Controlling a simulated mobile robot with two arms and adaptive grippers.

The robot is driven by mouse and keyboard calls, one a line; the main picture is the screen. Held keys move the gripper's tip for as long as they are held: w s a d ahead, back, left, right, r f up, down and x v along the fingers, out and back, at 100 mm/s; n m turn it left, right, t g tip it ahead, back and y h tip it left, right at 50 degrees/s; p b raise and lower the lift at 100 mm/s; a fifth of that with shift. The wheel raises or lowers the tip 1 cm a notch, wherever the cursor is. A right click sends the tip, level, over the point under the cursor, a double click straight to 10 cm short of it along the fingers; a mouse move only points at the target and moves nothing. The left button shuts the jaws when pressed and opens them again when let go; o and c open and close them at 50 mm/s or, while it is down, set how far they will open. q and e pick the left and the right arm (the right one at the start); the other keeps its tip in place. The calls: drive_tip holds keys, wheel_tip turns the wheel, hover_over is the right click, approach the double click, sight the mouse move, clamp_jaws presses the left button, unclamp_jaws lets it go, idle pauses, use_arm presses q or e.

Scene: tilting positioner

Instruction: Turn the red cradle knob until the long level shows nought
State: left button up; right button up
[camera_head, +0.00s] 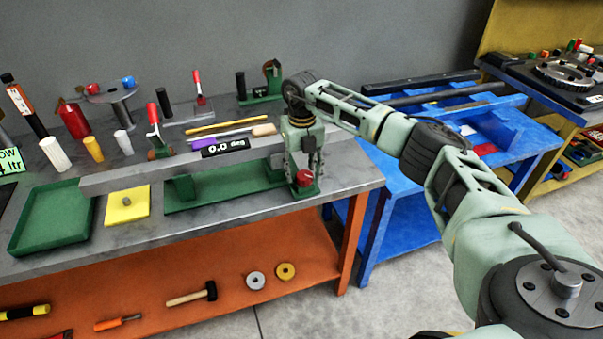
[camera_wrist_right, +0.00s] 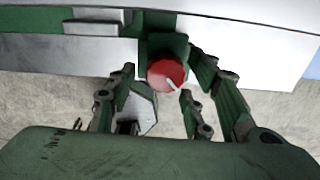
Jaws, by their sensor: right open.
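The red cradle knob (camera_head: 304,178) is at the right end of the green cradle (camera_head: 235,193) on the grey bench. It also shows in the right wrist view (camera_wrist_right: 166,73), with a white mark pointing to the lower right. A long grey bar (camera_head: 130,176) lies along the cradle. My right gripper (camera_head: 304,163) points down over the knob. In the right wrist view its open fingers (camera_wrist_right: 163,62) stand on either side of the knob, with gaps visible. My left gripper is out of view.
A green tray (camera_head: 50,243) and a yellow plate (camera_head: 127,204) lie left of the cradle. Several upright tools and small cylinders stand behind the bar. A blue table (camera_head: 375,235) adjoins at right. The orange shelf (camera_head: 200,300) below holds a hammer (camera_head: 190,295) and rings.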

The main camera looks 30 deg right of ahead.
sight(301, 176)
wheel_tip(301, 176, up, 11)
drive_tip(key=shift+a, duration=0.15)
drive_tip(key=shift+f, duration=0.1)
idle(0.4)
